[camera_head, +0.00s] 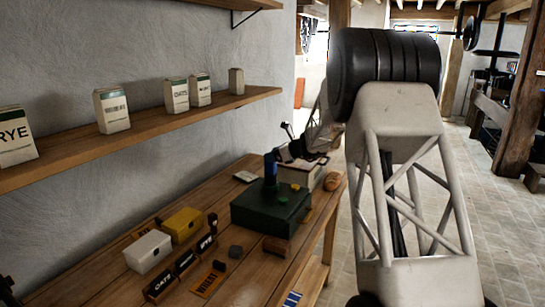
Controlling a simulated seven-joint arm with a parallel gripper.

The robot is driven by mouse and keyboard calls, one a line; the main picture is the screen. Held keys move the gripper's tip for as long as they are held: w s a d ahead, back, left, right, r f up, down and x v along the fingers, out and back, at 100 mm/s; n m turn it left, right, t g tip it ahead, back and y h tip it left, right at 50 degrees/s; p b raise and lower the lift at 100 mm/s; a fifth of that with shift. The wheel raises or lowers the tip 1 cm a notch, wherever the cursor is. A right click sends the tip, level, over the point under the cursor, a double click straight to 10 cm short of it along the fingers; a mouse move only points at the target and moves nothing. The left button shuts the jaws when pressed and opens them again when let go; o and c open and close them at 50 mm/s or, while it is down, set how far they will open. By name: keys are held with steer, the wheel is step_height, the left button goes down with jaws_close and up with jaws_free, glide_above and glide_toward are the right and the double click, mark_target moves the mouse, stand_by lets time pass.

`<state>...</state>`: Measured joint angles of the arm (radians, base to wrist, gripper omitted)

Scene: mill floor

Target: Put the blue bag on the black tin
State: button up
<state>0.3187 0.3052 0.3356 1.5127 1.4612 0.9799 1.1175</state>
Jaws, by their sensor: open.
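A small dark blue upright thing (271,164), which may be the blue bag, stands at the dark green box (262,216) on the bench. A green piece shows just below it. I cannot tell exactly what it rests on. A small dark grey block (236,251) lies in front of the box. No thing here is clearly a black tin. My gripper (287,153) is at the far end of my arm, just right of and behind the blue thing. It is open and small in view. I cannot tell whether it touches anything.
A wall shelf (150,139) with grain packets hangs above. Tiled floor lies right.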

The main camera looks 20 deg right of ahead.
steer(key=v, duration=1.1)
steer(key=shift+s+d, duration=0.2)
steer(key=shift+r, duration=0.15)
steer(key=shift+a, duration=0.1)
steer(key=s+a+r+n+g+h, duration=0.25)
steer(key=s+a+n, duration=0.35)
steer(key=s+a, duration=0.55)
steer(key=s+a+r+n+g+h, duration=0.1)
steer(key=s+a+r+n+g, duration=0.15)
steer(key=s+a+n, duration=0.9)
steer(key=s+f+n+h, duration=0.2)
steer(key=s+n, duration=0.1)
steer(key=s, duration=0.9)
steer(key=s+f+n+g+h, duration=0.1)
steer(key=s+f+n+h, duration=0.1)
steer(key=s, duration=1)
steer(key=s+f+n+g+h, duration=0.1)
steer(key=s+f+n+h, duration=0.1)
steer(key=s, duration=1)
steer(key=shift+a+f+n, duration=0.15)
steer(key=shift+f+n, duration=0.45)
steer(key=shift+n, duration=0.55)
